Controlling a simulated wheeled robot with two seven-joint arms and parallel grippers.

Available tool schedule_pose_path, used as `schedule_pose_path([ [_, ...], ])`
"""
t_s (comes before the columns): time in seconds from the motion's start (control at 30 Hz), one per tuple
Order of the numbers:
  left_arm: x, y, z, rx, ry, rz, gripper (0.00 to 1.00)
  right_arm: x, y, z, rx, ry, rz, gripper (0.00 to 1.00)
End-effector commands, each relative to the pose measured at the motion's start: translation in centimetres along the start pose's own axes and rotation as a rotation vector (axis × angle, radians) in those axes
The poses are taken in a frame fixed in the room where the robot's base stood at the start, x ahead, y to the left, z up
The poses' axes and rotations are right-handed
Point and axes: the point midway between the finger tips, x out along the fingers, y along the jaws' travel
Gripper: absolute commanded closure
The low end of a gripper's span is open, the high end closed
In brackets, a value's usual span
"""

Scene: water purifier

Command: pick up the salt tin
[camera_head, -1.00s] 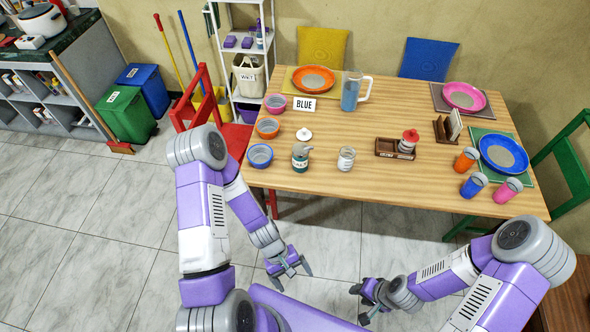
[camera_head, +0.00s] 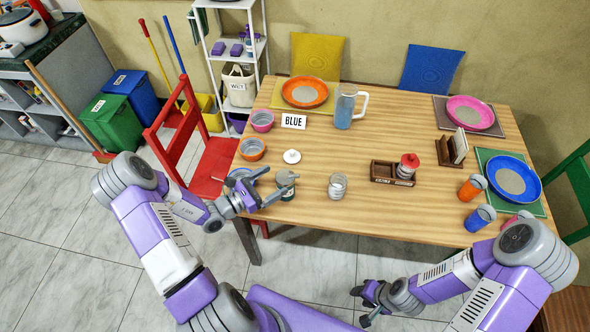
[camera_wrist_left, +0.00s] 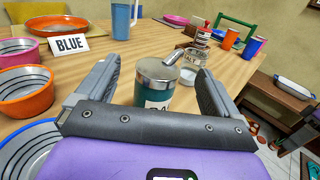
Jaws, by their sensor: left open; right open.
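The salt tin (camera_head: 286,184), a teal tin with a metal top and spout, stands upright near the table's front left edge. In the wrist view it (camera_wrist_left: 157,88) is straight ahead, its label partly hidden by my gripper. My left gripper (camera_head: 270,186) is open at the tin, at table height. In the wrist view its fingers (camera_wrist_left: 157,68) show one on each side of the tin, with gaps visible; I see no clear contact. My right gripper (camera_head: 368,303) is open and empty, low in front of the table.
A glass jar (camera_head: 337,186) stands right of the tin, and a white lid (camera_head: 292,156) lies behind it. Bowls (camera_head: 252,149) line the left edge. A wooden caddy (camera_head: 384,172) with a red-topped shaker is further right. The table's middle (camera_head: 350,145) is clear.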

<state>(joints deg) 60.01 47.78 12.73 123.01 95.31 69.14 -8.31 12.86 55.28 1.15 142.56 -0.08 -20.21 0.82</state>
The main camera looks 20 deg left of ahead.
Motion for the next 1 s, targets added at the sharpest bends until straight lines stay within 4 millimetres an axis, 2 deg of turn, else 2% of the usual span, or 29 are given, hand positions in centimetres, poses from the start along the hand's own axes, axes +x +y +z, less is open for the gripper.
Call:
schedule_pose_path([
  [0.17, -0.1, 0.1, -1.6, -0.004, -0.001, 0.006, 0.05, 0.5, 0.2, 0.1, 0.0, -0.004, 0.0, 0.57],
  [0.5, -0.1, 0.0, -8.8, -0.003, 0.001, 0.004, 0.05, 2.4, 0.9, 0.1, 0.001, -0.003, 0.0, 0.57],
  [0.6, 1.6, 0.0, -8.2, 0.0, -0.001, 0.001, 0.05, 2.3, 0.9, 0.1, 0.001, -0.003, 0.0, 0.57],
  [0.83, 3.3, 0.0, -8.1, 0.0, -0.001, 0.001, 0.05, 2.5, 1.0, 0.0, 0.001, -0.003, 0.0, 0.57],
  [1.0, 5.9, 0.0, -8.1, -0.001, -0.002, 0.0, 0.05, 2.9, 1.1, 0.0, 0.0, -0.003, 0.0, 0.57],
])
